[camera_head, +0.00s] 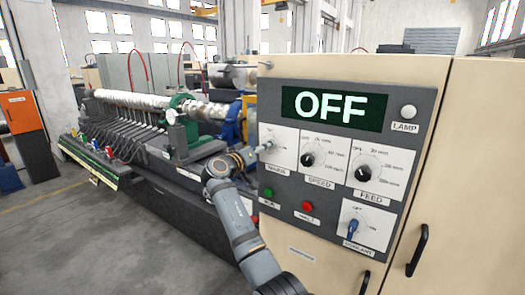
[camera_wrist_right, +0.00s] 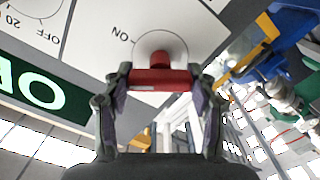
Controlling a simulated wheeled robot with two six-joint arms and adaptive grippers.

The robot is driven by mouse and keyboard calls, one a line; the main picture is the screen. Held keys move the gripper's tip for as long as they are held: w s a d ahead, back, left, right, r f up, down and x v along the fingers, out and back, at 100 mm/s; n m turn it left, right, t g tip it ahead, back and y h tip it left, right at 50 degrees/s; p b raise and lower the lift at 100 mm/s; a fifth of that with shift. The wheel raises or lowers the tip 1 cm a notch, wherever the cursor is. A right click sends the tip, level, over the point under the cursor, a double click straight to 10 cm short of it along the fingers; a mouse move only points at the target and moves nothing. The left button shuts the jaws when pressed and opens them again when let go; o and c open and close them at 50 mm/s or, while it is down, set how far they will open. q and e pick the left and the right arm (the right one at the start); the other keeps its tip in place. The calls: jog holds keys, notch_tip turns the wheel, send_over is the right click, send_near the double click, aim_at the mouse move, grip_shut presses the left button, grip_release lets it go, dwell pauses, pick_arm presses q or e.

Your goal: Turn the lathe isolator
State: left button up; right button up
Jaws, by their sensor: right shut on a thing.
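The lathe's isolator is a red bar handle (camera_wrist_right: 160,80) on a round knob, mounted on a white plate marked ON in the right wrist view. My right gripper (camera_wrist_right: 160,84) has one finger at each end of the bar and is shut on it. In the head view my right gripper (camera_head: 264,147) reaches from the left to the MAINS plate (camera_head: 279,151), hiding most of the handle. The display (camera_head: 334,108) above reads OFF in bright letters. My left gripper is not in view.
The grey panel holds a SPEED knob (camera_head: 308,160), a FEED knob (camera_head: 363,173), a green button (camera_head: 269,193), a red button (camera_head: 307,206), a blue-handled switch (camera_head: 353,228) and a lamp button (camera_head: 408,111). The lathe (camera_head: 160,115) lies behind at left; open floor is lower left.

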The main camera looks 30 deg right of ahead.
jog(key=n, duration=0.3)
jog(key=n+p, duration=0.1)
jog(key=n, duration=0.1)
jog(key=shift+n, duration=0.3)
jog(key=n+p, duration=0.3)
jog(key=n, duration=0.2)
jog(key=shift+w+f+n, duration=0.1)
jog(key=shift+n, duration=0.2)
jog(key=shift+f, duration=0.1)
jog(key=o, duration=1.2)
jog(key=shift+c, duration=0.2)
jog(key=shift+a, duration=0.1)
jog(key=v, duration=1.2)
